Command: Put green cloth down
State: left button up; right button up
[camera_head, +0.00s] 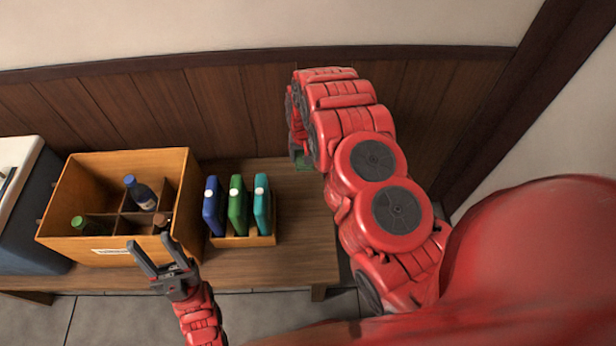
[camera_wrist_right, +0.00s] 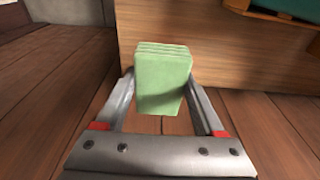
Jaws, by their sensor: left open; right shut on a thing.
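The green cloth (camera_wrist_right: 163,75) is a folded pale green stack, held upright between the fingers of my right gripper (camera_wrist_right: 161,100) in the right wrist view. The bench's wooden planks lie below it, and I cannot tell whether it touches them. My left gripper (camera_head: 149,241) is open and empty, in front of the divided wooden box.
The divided wooden box (camera_head: 92,172) holds several bottles. To its right a small wooden holder (camera_head: 262,240) carries blue, green and teal upright items. A white-lidded cooler (camera_head: 45,215) stands at the far left. The bench is bare right of the holder.

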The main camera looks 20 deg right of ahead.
jog(key=b, duration=0.1)
send_over(305, 178)
jog(key=f, duration=0.7)
jog(key=shift+s+f, duration=0.15)
jog(key=shift+s, duration=0.15)
jog(key=shift+f, duration=1.95)
jog(key=shift+a, duration=0.1)
jog(key=shift+b, duration=0.3)
jog(key=shift+f, duration=0.15)
jog(key=o, duration=1.3)
